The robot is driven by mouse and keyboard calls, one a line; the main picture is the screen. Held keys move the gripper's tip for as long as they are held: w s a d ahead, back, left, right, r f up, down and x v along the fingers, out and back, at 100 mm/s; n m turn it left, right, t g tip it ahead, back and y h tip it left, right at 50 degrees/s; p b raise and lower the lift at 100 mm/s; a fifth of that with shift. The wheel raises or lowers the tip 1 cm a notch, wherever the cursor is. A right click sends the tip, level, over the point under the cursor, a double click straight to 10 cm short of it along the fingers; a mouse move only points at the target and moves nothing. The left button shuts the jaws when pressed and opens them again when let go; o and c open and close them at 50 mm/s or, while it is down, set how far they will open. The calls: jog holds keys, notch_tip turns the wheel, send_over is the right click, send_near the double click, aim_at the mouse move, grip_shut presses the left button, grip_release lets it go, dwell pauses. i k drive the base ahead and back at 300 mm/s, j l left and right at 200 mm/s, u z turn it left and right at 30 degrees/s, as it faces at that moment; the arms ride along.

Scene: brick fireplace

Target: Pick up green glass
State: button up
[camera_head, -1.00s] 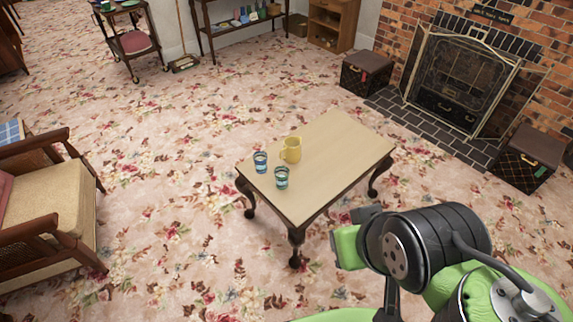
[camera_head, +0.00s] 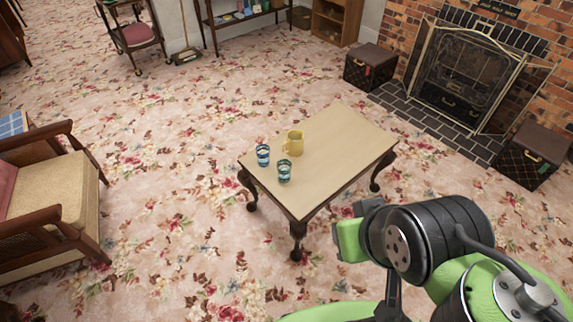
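A green glass (camera_head: 285,171) with a pale band stands upright on the low wooden coffee table (camera_head: 335,150), near its left end. A blue glass (camera_head: 263,155) stands behind it to the left. A yellow mug (camera_head: 294,143) stands behind it to the right. My green and black arm is at the lower right, in front of the table and apart from the glass. The fingers of my gripper cannot be made out.
A wooden armchair (camera_head: 60,205) stands at the left. A brick fireplace with a screen (camera_head: 465,75) and two dark boxes (camera_head: 372,66) (camera_head: 533,154) are at the right. A trolley (camera_head: 133,36) stands at the back left. Floral carpet around the table is clear.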

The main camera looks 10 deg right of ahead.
aim_at(284, 167)
jog(key=i+l+u, duration=0.15)
jog(key=u, duration=0.3)
jog(key=i+l+u, duration=0.15)
jog(key=l+u, duration=0.55)
jog(key=u, duration=0.15)
jog(key=i+l+u, duration=0.1)
jog(key=l+u, duration=0.6)
jog(key=u, duration=0.2)
jog(key=k+l+u, duration=0.1)
jog(key=l+u, duration=0.35)
jog(key=j, duration=0.1)
